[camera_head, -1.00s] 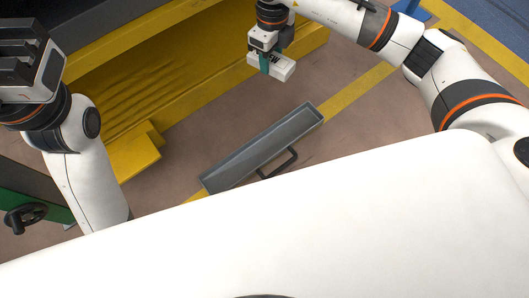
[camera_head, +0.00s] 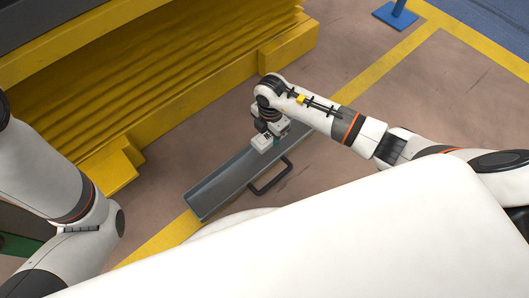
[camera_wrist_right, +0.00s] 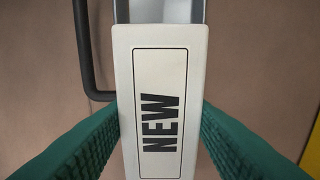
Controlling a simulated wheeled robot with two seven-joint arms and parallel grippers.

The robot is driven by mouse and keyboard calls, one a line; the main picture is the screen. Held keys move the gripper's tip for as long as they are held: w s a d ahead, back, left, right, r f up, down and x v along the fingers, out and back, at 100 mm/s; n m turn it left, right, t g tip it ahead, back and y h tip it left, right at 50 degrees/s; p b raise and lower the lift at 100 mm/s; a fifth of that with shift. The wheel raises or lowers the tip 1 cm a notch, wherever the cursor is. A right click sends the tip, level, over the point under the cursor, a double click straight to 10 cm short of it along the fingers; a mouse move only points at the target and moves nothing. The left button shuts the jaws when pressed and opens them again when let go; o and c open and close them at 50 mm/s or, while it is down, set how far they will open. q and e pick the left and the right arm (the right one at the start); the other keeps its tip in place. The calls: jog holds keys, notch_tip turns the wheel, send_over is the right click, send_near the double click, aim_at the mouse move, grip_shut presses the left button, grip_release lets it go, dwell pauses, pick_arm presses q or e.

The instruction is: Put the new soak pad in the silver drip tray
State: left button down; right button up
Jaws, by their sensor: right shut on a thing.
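The new soak pad (camera_head: 262,143) is a white block; in the right wrist view the pad (camera_wrist_right: 160,100) shows a printed "NEW" label. My right gripper (camera_head: 268,138) is shut on it, with green fingers on both its sides in the wrist view. The silver drip tray (camera_head: 222,184) is a long grey trough on the floor with a black side handle (camera_head: 272,177). The pad and gripper are over the tray's far right part and hide some of it. I cannot tell the height gap. The tray (camera_wrist_right: 202,10) shows beyond the pad in the wrist view. My left gripper is out of view.
A yellow machine base (camera_head: 150,90) with a ridged side stands behind the tray on the left. A yellow floor line (camera_head: 390,65) runs past the tray. A blue foot plate (camera_head: 395,15) stands at the top right. The floor right of the tray is clear.

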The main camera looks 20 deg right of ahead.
aim_at(269, 151)
notch_tip(269, 151, down, 8)
jog(key=b, duration=0.5)
jog(key=shift+r, duration=0.35)
jog(key=shift+f, duration=0.2)
jog(key=o, duration=0.7)
jog(key=shift+r, duration=0.1)
notch_tip(269, 151, up, 12)
jog(key=p, duration=0.8)
jog(key=shift+r+p, duration=0.15)
jog(key=shift+p, duration=0.15)
jog(key=shift+a, duration=0.1)
